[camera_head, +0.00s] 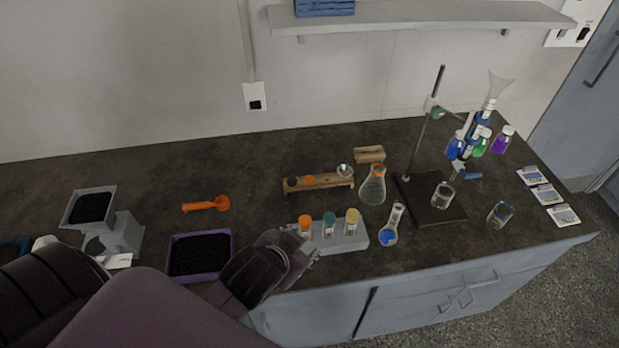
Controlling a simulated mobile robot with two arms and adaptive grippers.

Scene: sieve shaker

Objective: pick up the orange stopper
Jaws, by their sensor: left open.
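A grey rack (346,242) near the bench's front edge holds a row of vials with orange, teal and yellow tops. The orange stopper (305,220) tops the leftmost vial. Another orange piece (309,180) sits in the wooden rack behind, and the flask (373,187) also has an orange top. My left gripper (311,251) is open at the left front of the grey rack, just below the orange-topped vial. Its fingers are small and partly hidden by its own body, so I cannot tell whether they touch the rack. My right gripper is not in view.
A purple tray (174,274) of black grains lies left of the gripper. An orange scoop (206,204) lies behind it. A small blue-bottomed flask (390,232) stands right of the rack, near a clamp stand (421,138). The bench's back left is clear.

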